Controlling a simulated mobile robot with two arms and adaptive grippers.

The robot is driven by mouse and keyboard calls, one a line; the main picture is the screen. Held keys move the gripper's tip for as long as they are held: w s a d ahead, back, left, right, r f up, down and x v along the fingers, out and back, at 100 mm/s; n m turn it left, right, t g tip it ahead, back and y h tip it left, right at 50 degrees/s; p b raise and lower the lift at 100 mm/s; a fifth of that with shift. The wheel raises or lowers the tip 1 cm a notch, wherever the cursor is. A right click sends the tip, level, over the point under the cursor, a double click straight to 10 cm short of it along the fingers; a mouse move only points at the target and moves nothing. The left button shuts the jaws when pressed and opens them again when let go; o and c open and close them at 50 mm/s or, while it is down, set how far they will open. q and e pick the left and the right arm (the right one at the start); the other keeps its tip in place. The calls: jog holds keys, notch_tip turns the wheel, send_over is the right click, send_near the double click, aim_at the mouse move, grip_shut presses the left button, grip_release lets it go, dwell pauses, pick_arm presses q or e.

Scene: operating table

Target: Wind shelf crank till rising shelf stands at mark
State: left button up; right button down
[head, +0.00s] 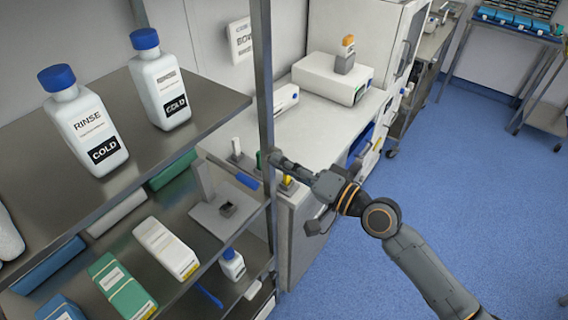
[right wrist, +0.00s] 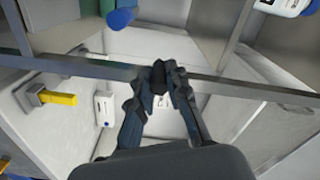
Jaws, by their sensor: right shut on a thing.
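My right gripper (head: 280,162) reaches in from the right to the upright post of the metal rack. In the right wrist view its fingers (right wrist: 161,74) close around a small dark piece (right wrist: 159,76), which looks like the knob of the shelf crank; the rest of the crank is hidden or too small to make out. The rack has an upper shelf (head: 205,90) and a lower shelf (head: 160,262). I cannot tell which is the rising shelf, and I cannot make out the mark. My left gripper is not in view.
White RINSE (head: 90,125) and COLD (head: 160,85) bottles with blue caps stand on the upper shelf. Boxes, including a green one (head: 120,285), lie below. A blue handle (head: 247,181) is near the post. A white counter (head: 310,125) stands behind; blue floor is clear at right.

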jog(key=shift+w+r, duration=0.1)
jog(key=shift+r, duration=0.15)
jog(key=c, duration=1.4)
grip_release()
jog(key=shift+o, duration=0.5)
jog(key=shift+f, duration=0.15)
jog(key=v, duration=1.2)
